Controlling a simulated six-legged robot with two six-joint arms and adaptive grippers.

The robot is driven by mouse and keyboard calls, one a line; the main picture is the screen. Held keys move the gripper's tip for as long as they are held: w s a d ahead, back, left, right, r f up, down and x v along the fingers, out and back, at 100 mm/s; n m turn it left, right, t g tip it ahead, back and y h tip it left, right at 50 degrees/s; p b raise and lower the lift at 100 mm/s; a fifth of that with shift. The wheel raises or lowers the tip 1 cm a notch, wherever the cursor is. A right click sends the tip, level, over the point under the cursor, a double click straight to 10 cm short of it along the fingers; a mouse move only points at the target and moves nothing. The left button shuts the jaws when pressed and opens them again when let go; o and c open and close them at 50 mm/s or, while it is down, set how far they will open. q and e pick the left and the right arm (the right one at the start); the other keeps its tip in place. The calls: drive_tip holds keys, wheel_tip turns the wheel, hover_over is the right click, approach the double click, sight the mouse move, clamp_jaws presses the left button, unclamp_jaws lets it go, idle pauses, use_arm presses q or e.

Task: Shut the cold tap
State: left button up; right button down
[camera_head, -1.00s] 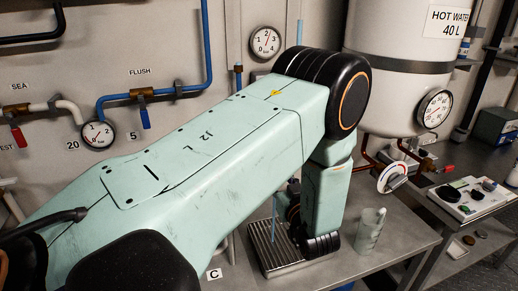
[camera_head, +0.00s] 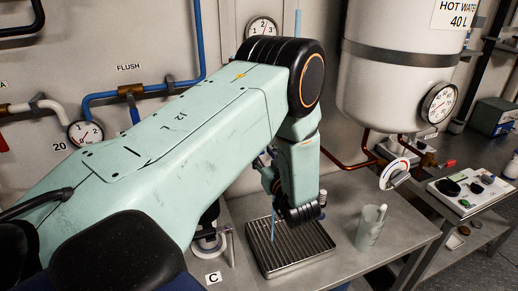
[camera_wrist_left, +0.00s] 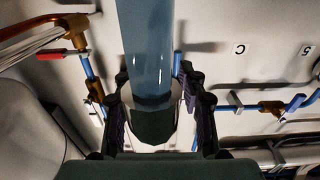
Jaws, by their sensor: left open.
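My left gripper (camera_wrist_left: 152,72) is open, its dark fingers on either side of a pale blue translucent column (camera_wrist_left: 146,35) that joins a dark, rounded end piece (camera_wrist_left: 153,118). I cannot tell whether the fingers touch either. In the head view the gripper (camera_head: 266,172) is mostly hidden behind my forearm. A thin light blue line (camera_head: 273,226) shows there above the ribbed metal tray (camera_head: 312,240); it looks like running water. The cold tap's handle cannot be made out; my arm covers much of that area. My right gripper is not in view.
A white round fitting (camera_head: 208,243) stands by the C label (camera_head: 213,278). A clear cup (camera_head: 370,228) stands right of the tray. The hot water tank (camera_head: 400,70) hangs at the right, with copper pipes and a white wheel (camera_head: 394,174) below. Blue wall piping (camera_head: 104,97) runs behind my arm.

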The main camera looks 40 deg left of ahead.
sight(259, 151)
use_arm(q)
drive_tip(key=x, duration=0.3)
drive_tip(key=shift+d+f, duration=0.1)
drive_tip(key=shift+f, duration=0.15)
drive_tip(key=shift+s+d+r, duration=0.2)
drive_tip(key=shift+d+r, duration=0.05)
drive_tip(key=shift+r, duration=0.05)
drive_tip(key=shift+w+a+f, duration=0.25)
drive_tip(key=shift+a+f, duration=0.05)
drive_tip(key=c, duration=0.4)
clamp_jaws()
drive_tip(key=shift+r, duration=0.1)
